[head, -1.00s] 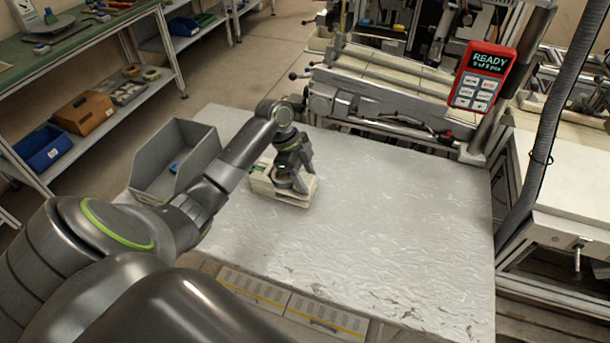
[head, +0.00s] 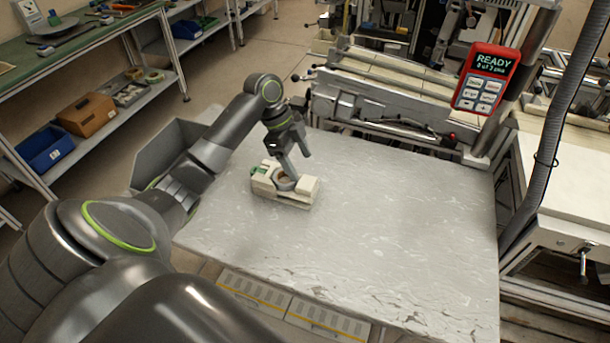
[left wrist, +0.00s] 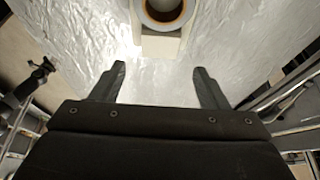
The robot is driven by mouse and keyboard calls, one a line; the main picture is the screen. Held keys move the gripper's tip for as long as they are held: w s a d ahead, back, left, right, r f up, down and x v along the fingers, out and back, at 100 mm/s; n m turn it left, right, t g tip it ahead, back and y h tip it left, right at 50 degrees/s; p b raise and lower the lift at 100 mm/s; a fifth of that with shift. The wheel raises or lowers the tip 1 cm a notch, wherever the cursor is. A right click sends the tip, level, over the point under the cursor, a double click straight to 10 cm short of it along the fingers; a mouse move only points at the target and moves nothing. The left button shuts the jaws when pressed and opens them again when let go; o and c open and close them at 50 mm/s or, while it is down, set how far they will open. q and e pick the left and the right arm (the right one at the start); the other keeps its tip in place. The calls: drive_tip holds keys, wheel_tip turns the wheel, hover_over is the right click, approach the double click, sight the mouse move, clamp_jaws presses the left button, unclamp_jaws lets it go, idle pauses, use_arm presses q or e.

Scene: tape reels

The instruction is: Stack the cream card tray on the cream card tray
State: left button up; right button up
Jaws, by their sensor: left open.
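A cream card tray (head: 305,189) lies on the silvery table, with a round reel (head: 284,183) and a green patch at its left end. It looks layered, but I cannot tell whether one or two trays are there. In the left wrist view, a cream tray (left wrist: 160,45) shows at the top edge with a ring-shaped reel (left wrist: 165,14) on it. My left gripper (head: 299,165) is open and empty, its fingers above and just behind the tray; its fingertips (left wrist: 160,70) are spread, with bare table between them. My right gripper is not in view.
A grey open bin (head: 160,150) stands at the table's left edge, partly behind my left arm. The silvery table (head: 390,220) is clear to the right and front. A machine with rails (head: 400,110) and a red display (head: 486,78) stand behind it.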

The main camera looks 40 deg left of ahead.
use_arm(q)
drive_tip(key=v, duration=0.5)
drive_tip(key=shift+s+a+r+b, duration=0.1)
drive_tip(key=shift+a+r+b, duration=0.05)
drive_tip(key=shift+r+b, duration=0.2)
drive_tip(key=shift+r, duration=0.1)
